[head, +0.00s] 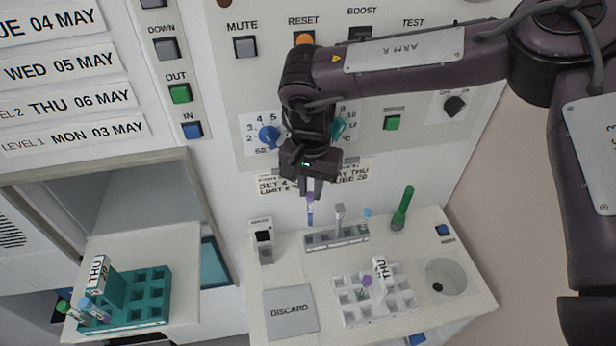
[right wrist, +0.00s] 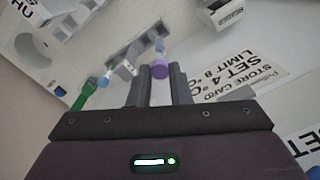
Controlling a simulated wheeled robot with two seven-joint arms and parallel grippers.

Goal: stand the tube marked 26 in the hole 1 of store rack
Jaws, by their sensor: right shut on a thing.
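My right gripper (head: 311,188) is shut on a purple-capped tube (head: 310,208), which hangs roughly upright above the left part of a narrow grey rack (head: 318,241). The right wrist view shows the purple cap (right wrist: 160,70) between the fingers (right wrist: 160,92), with the grey rack (right wrist: 128,50) beyond. No number is readable on the tube. A white rack (head: 348,319) holds a purple-capped tube (head: 366,281) and a THU card (head: 380,270). A teal rack (head: 155,318) on the left shelf also bears a THU card (head: 98,272). Which is the store rack, I cannot tell. My left gripper is out of view.
A grey DISCARD pad (head: 291,312) lies left of the white rack. A round well (head: 446,278) is at the right. The button panel (head: 232,90) rises behind.

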